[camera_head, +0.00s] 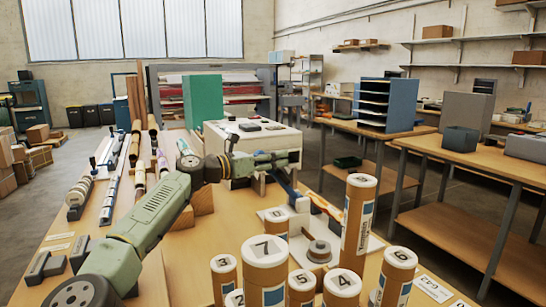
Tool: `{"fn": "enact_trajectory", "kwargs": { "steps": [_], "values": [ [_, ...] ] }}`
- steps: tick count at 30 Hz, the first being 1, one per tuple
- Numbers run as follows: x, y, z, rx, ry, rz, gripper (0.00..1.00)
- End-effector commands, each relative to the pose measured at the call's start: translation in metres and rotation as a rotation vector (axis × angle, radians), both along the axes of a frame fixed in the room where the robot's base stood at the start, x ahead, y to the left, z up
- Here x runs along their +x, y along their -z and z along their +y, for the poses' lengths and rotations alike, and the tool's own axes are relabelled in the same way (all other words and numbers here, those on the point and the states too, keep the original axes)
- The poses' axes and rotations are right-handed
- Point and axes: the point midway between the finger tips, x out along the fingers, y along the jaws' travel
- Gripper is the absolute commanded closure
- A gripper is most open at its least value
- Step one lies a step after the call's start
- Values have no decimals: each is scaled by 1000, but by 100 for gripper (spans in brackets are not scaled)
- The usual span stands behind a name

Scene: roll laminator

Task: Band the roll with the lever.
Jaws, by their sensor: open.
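My gripper (284,163) is at the end of my green arm, just in front of the white box on the bench. It is open; its fingertips are small and hard to make out. A blue lever (287,188) slants down just below my gripper; I cannot tell whether they touch. A pale base plate (357,257) with a grey round hub (319,250) lies further forward on the bench. A tall brown roll (357,215) with a white cap and a label stands upright beside the hub. Which roll the task means is not clear.
Several shorter numbered rolls, such as roll 7 (264,268) and roll 6 (395,277), crowd the bench's front edge. Long rolls lie on racks (110,195) at left. A white box (250,135) and a green panel (203,102) stand behind. A second bench (470,170) is at right.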

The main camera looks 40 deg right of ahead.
Motion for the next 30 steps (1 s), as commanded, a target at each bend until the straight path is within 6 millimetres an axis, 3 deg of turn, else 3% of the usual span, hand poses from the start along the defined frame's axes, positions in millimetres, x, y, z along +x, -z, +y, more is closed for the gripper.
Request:
{"fn": "enact_trajectory", "kwargs": {
  "steps": [3,23,30],
  "values": [
    [0,0,0,0,0,0,56],
    [0,0,0,0,-1,0,100],
    [1,0,1,0,-2,0,100]
  ]
}}
